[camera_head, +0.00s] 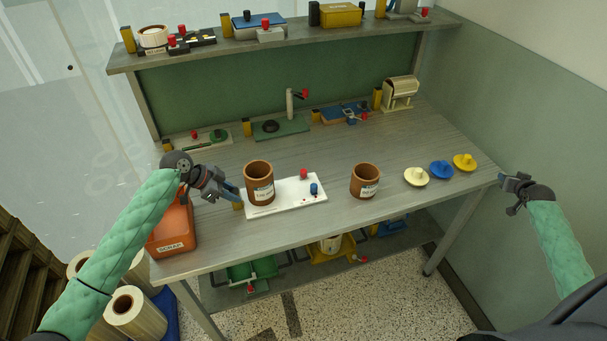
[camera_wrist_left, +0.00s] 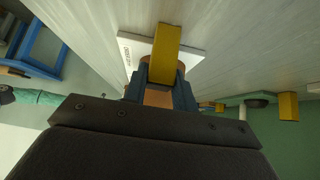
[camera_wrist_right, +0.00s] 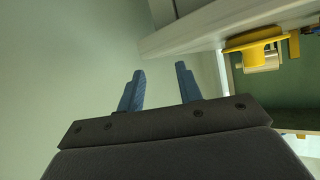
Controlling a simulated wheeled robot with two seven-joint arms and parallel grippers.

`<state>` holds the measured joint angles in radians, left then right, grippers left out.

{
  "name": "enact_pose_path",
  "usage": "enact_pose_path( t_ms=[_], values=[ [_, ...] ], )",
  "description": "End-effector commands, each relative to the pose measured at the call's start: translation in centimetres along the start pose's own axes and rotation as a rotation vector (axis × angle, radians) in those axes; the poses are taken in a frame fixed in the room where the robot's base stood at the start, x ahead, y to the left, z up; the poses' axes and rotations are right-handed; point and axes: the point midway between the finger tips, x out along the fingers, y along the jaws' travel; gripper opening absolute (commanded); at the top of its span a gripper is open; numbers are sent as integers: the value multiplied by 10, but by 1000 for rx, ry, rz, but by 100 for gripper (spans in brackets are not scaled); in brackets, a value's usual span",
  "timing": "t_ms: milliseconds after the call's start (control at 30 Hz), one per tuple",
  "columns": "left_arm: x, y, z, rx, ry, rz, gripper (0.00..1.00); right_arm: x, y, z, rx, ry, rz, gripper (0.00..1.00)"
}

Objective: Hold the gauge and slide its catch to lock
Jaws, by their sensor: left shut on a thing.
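My left gripper (camera_head: 228,190) is at the left end of a white board (camera_head: 291,194) on the bench. In the left wrist view its blue fingers (camera_wrist_left: 160,90) are shut on a yellow block (camera_wrist_left: 166,45), with the printed white board (camera_wrist_left: 190,43) behind it. The yellow block also shows below the fingers in the head view (camera_head: 238,206). The board carries a red knob (camera_head: 303,174) and a blue knob (camera_head: 314,189). I cannot tell which thing is the gauge or its catch. My right gripper (camera_head: 514,182) is open and empty off the bench's right end; its spread fingers show in the right wrist view (camera_wrist_right: 160,90).
A brown labelled cup (camera_head: 259,183) stands at the white board's left part. Another brown cup (camera_head: 365,181) stands right of it. White, blue and yellow knobbed lids (camera_head: 441,170) lie at the right. An orange scrap bin (camera_head: 174,228) is at the left edge. Fixtures line the back.

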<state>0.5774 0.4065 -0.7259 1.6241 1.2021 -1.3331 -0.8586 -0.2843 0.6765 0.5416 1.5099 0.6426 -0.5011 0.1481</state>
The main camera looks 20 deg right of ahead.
Motion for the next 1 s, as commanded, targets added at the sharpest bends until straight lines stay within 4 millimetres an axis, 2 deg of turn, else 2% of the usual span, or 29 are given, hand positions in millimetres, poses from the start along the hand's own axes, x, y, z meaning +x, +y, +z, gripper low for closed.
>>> enact_pose_path(
  t_ms=[33, 100, 300, 400, 667, 1000],
  values=[
    [0, 0, 0, 0, 0, 0, 0, -1, -7, -22, -19, 44, -9, 35],
    [0, 0, 0, 0, 0, 0, 0, -3, -16, -48, -45, 101, -21, 35],
    [0, 0, 0, 0, 0, 0, 0, -10, -52, -119, -120, 256, -63, 35],
    [0, 0, 0, 0, 0, 0, 0, -12, -81, -147, -157, 313, -95, 35],
    [0, 0, 0, 0, 0, 0, 0, -17, -167, -206, -253, 424, -184, 35],
    [0, 0, 0, 0, 0, 0, 0, -43, -277, -280, -385, 586, -289, 35]
  ],
)
